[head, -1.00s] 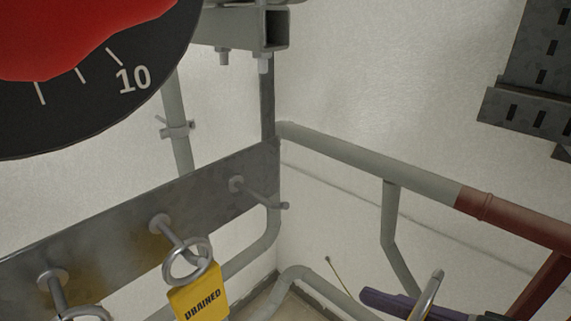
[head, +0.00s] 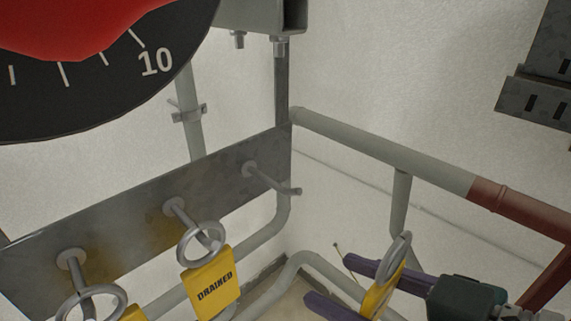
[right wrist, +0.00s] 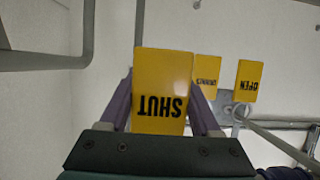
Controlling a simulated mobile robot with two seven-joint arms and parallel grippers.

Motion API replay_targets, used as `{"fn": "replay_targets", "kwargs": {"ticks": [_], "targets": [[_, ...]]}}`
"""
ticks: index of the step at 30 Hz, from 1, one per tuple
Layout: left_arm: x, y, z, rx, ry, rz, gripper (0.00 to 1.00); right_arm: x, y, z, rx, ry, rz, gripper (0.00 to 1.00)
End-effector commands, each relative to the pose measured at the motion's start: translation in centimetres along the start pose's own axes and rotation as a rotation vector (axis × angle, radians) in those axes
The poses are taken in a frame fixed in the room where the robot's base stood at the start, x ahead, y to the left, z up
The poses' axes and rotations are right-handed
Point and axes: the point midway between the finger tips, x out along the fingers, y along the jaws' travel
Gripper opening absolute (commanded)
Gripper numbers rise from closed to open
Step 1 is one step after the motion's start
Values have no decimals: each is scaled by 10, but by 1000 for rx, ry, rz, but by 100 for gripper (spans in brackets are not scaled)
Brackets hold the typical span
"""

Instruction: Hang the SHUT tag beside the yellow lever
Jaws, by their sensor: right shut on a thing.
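My right gripper (head: 328,280) is at the lower right of the head view, its purple fingers shut on the yellow SHUT tag (head: 378,294). The tag's metal ring (head: 399,248) stands above the fingers. The right wrist view shows the word SHUT on the tag (right wrist: 160,90), upside down. The held tag is right of and below the bare right-hand peg (head: 270,178), apart from it. The DRAINED tag (head: 212,281) hangs by its ring on the middle peg. The OPEN tag (right wrist: 248,81) shows in the right wrist view. No yellow lever and no left gripper show.
The metal peg plate (head: 130,208) runs along the left. A large red and black dial (head: 90,95) fills the upper left. A grey and red pipe rail (head: 400,158) crosses at the right. Open space lies between the right-hand peg and my gripper.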

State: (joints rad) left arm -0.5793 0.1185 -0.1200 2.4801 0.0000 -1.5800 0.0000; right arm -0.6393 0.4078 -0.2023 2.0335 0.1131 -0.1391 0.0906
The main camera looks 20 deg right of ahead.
Motion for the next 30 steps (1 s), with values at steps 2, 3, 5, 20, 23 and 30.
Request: {"fn": "replay_targets", "kwargs": {"ticks": [2,3,5,20,23,30], "targets": [[0,1,0,-3,1,2,50,3,0,-2,0,2,0,10],[0,1,0,-3,1,3,50,4,0,-2,1,2,0,10],[0,1,-1,-4,1,3,50,6,0,-3,1,1,0,10],[-2,0,-1,-2,0,1,50,21,0,-9,0,1,0,10],[-2,0,0,1,0,-1,50,24,0,-10,0,1,0,10],[-2,-2,0,6,-1,-4,50,31,1,-14,0,2,0,10]]}}
